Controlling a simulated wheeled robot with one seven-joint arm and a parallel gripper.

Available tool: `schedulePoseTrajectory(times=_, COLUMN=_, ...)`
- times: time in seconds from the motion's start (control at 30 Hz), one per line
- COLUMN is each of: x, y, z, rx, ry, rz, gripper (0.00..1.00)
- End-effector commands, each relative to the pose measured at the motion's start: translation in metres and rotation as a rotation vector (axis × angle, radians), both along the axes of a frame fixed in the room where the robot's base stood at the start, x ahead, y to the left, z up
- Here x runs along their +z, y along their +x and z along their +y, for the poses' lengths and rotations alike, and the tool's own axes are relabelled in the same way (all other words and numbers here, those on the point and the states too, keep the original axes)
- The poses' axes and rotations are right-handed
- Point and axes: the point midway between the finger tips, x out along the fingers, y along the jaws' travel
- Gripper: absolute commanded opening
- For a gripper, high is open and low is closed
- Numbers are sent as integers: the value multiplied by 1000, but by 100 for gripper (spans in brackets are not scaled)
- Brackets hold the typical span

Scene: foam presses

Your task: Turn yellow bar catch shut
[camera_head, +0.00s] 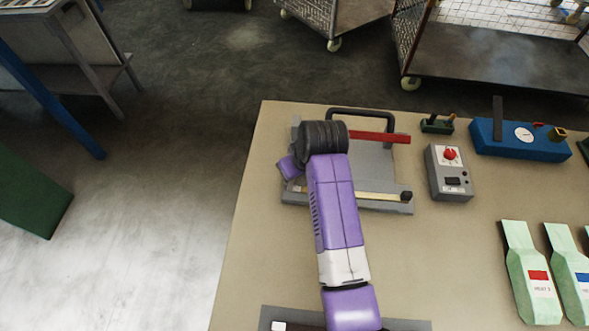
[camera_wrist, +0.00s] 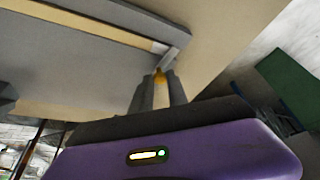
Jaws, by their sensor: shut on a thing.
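The grey foam press (camera_head: 376,170) lies flat near the table's left edge, its black handle loop (camera_head: 362,112) at the back. A pale yellow bar (camera_head: 378,196) runs along its front side and ends at a black knob (camera_head: 406,196) on the right. In the wrist view the bar (camera_wrist: 112,30) ends beside a small grey bracket (camera_wrist: 178,48). My gripper (camera_wrist: 158,80) is at that end, its dark fingers closed on a small yellow catch (camera_wrist: 160,86). The catch's lower part is hidden between the fingers. In the head view my purple arm covers the fingertips and the press's left part.
A red bar (camera_head: 382,137) crosses the press's back. To its right stand a grey control box (camera_head: 449,173) with a red knob, and a blue device (camera_head: 520,139). Green-white packs (camera_head: 533,285) lie at the front right. The table (camera_head: 450,270) is bare between them and my arm.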

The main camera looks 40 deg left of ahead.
Motion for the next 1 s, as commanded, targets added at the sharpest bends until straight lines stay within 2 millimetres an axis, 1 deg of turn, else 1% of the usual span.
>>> schedulePoseTrajectory(times=0.2, x=1, y=1, z=0, rx=37, ry=1, rz=-2, gripper=0)
schedulePoseTrajectory(times=0.6, x=1, y=1, z=0, rx=42, ry=1, rz=-2, gripper=0)
schedulePoseTrajectory(times=0.63, x=1, y=1, z=0, rx=42, ry=1, rz=-2, gripper=24)
schedulePoseTrajectory(times=0.7, x=1, y=1, z=0, rx=42, ry=1, rz=-2, gripper=37)
schedulePoseTrajectory(times=0.73, x=1, y=1, z=0, rx=42, ry=1, rz=-1, gripper=41)
schedulePoseTrajectory(times=1.0, x=0, y=1, z=0, rx=42, ry=0, rz=0, gripper=41)
